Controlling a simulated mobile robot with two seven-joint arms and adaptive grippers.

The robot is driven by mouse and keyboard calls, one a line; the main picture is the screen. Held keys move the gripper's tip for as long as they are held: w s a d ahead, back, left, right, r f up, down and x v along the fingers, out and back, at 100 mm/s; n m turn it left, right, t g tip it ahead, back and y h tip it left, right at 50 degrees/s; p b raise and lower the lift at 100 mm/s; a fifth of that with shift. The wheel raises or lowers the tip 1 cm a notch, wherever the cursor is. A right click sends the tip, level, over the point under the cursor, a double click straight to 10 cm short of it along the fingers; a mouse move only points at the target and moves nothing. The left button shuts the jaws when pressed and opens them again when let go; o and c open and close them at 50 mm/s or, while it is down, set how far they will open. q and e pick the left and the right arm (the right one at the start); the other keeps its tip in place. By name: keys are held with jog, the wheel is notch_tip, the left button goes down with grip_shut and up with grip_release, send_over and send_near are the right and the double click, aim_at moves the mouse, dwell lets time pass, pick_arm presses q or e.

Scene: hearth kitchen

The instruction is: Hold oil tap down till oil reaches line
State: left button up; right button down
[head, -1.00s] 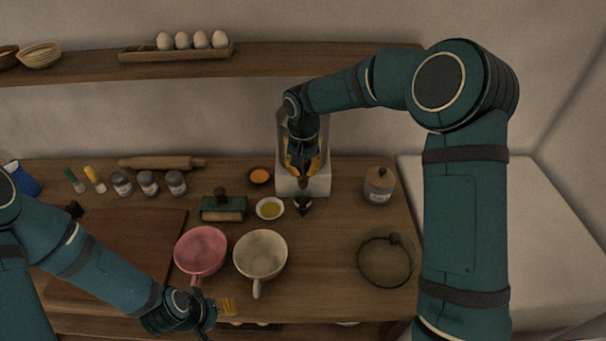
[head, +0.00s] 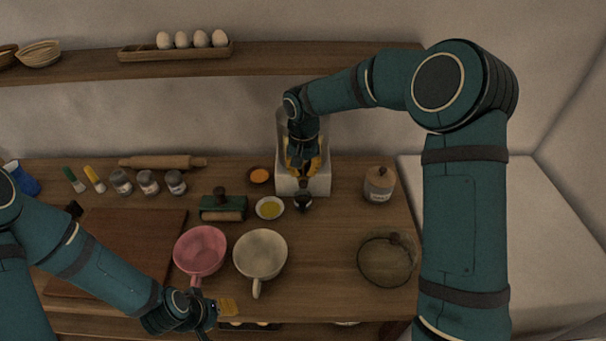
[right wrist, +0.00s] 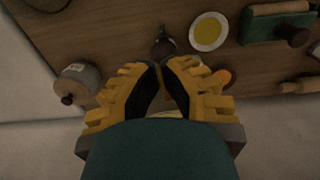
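The oil dispenser (head: 318,185), a pale block with a clear upper part, stands at the back of the counter. My right gripper (head: 303,176) is over its front, fingers down. In the right wrist view its fingertips (right wrist: 160,70) nearly meet, with nothing clearly held. A small dark round piece (head: 302,203) sits just in front of the block; it shows beyond the fingertips in the right wrist view (right wrist: 163,45). The tap lever and any fill line cannot be made out. A white dish (head: 258,209) holds yellow oil. My left gripper (head: 222,308) is low at the front edge, its opening unclear.
A pink cup (head: 200,250) and a cream cup (head: 260,254) stand at front centre. A round glass vessel (head: 386,262) and a lidded jar (head: 379,185) are on the right. A green-topped block (head: 223,208) is left of the dish. A shelf (head: 270,67) runs above.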

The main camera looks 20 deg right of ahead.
aim_at(303, 181)
jog(key=shift+s+a+f+b, duration=0.1)
jog(key=shift+f+b, duration=1.9)
jog(key=shift+f, duration=0.95)
dwell(0.7)
notch_tip(303, 181, up, 7)
jog(key=p, duration=0.4)
jog(key=shift+r+p, duration=0.1)
jog(key=shift+p, duration=0.3)
dwell(0.7)
